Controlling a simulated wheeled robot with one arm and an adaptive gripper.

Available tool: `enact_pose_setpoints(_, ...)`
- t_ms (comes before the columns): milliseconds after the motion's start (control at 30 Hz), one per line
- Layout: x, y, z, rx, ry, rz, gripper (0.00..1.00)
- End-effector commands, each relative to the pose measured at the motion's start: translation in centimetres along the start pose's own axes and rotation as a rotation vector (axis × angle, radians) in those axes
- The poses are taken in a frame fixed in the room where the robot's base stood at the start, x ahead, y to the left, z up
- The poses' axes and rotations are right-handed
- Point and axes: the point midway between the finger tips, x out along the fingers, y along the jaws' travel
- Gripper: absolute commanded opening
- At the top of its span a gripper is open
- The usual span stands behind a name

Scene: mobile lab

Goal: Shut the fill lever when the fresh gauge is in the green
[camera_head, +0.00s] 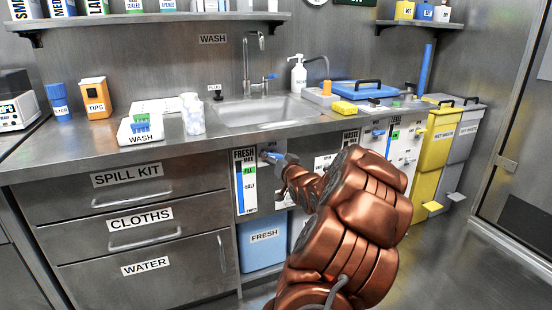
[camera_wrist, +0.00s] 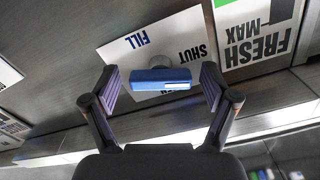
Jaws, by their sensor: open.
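The blue fill lever (camera_wrist: 165,79) is on a white plate (camera_wrist: 125,55) marked FILL and SHUT, which shows upside down in the wrist view. My gripper (camera_wrist: 160,92) is open, one finger on each side of the lever, and I see gaps on both sides. In the head view the lever (camera_head: 268,156) is on the counter front, and my gripper (camera_head: 282,164) is at it. The fresh gauge (camera_head: 245,182) is just left, with a green FULL band near its top and a blue column. The column's exact top is too small to read. The wrist view shows only the gauge's MAX end (camera_wrist: 258,35).
A blue FRESH tank (camera_head: 262,250) stands below the lever. The sink (camera_head: 255,112) and a wash rack (camera_head: 140,130) are above on the counter. Drawers (camera_head: 130,180) lie left; a WASTE panel and yellow bin (camera_head: 432,150) lie right.

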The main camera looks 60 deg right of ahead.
Motion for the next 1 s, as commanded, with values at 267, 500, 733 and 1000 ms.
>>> enact_pose_setpoints(267,-0.02,0.01,0.0,0.0,0.0,0.0,0.66)
enact_pose_setpoints(500,-0.03,0.02,0.01,0.0,0.0,0.001,0.41)
enact_pose_setpoints(733,-0.04,0.05,0.01,-0.005,0.0,0.001,0.25)
enact_pose_setpoints(1000,-0.06,0.09,0.1,-0.21,-0.003,0.002,0.25)
